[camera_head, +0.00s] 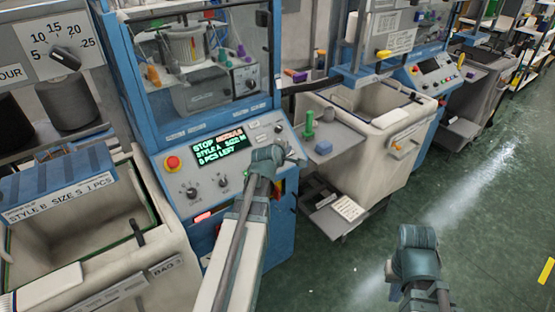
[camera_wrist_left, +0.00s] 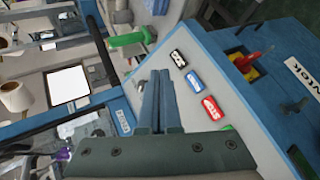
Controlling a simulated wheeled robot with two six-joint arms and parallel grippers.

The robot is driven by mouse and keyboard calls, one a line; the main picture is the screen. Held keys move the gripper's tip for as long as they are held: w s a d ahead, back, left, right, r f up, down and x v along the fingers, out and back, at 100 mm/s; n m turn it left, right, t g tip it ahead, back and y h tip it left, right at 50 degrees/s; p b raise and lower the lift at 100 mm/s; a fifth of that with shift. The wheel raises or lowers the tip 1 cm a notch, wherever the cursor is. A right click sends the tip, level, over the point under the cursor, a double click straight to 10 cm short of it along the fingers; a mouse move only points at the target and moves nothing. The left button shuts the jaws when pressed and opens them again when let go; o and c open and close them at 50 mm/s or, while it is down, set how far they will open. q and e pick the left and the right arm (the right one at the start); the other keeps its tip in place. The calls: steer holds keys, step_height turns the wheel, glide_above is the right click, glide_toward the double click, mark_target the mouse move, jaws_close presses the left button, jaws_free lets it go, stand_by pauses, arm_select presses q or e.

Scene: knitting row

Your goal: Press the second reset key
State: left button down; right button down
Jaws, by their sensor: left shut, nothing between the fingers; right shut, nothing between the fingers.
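In the head view the nearer blue knitting machine has a sloping control panel (camera_head: 182,175) with a red stop button, knobs and a lit green display (camera_head: 221,150). My left gripper (camera_head: 290,157) is over the right part of this panel, hiding some of it. In the left wrist view its shut, empty fingers (camera_wrist_left: 157,75) are beside a row of keys: a black key (camera_wrist_left: 178,58), a blue key (camera_wrist_left: 194,82), a red key (camera_wrist_left: 210,107) and a partly hidden green one. I cannot tell contact or which key is a reset key. My right gripper (camera_head: 414,258) is shut over the floor.
A second blue machine with its own panel (camera_head: 435,72) stands further back right. A grey side shelf (camera_head: 333,135) with green and blue pieces is right of the left gripper. A cream bin (camera_head: 80,230) stands at left. The green floor (camera_head: 480,200) at right is clear.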

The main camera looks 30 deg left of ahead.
arm_select(q)
steer(key=shift+f, duration=0.1)
steer(key=a+f+b, duration=0.1)
steer(key=b, duration=0.1)
steer(key=w+a+f+b, duration=0.1)
steer(key=f, duration=0.1)
steer(key=a+f+b, duration=0.1)
steer(key=f+b, duration=0.1)
steer(key=shift+w+a+f+b, duration=0.25)
steer(key=shift+w+a+b, duration=0.05)
steer(key=shift+w+a, duration=0.05)
steer(key=shift+w+a+f+b, duration=0.2)
steer(key=shift+a+f+b, duration=0.4)
steer(key=shift+f+b, duration=0.05)
stand_by(1.6)
steer(key=shift+w+a+f+b, duration=0.1)
steer(key=shift+a+f+b, duration=0.15)
steer(key=shift+f+b, duration=0.05)
steer(key=shift+a+f+b, duration=0.2)
steer(key=shift+f+b, duration=0.1)
steer(key=shift+b, duration=0.05)
stand_by(0.6)
stand_by(0.4)
steer(key=shift+d+r+p, duration=0.45)
steer(key=shift+r+p, duration=0.2)
steer(key=shift+p, duration=0.05)
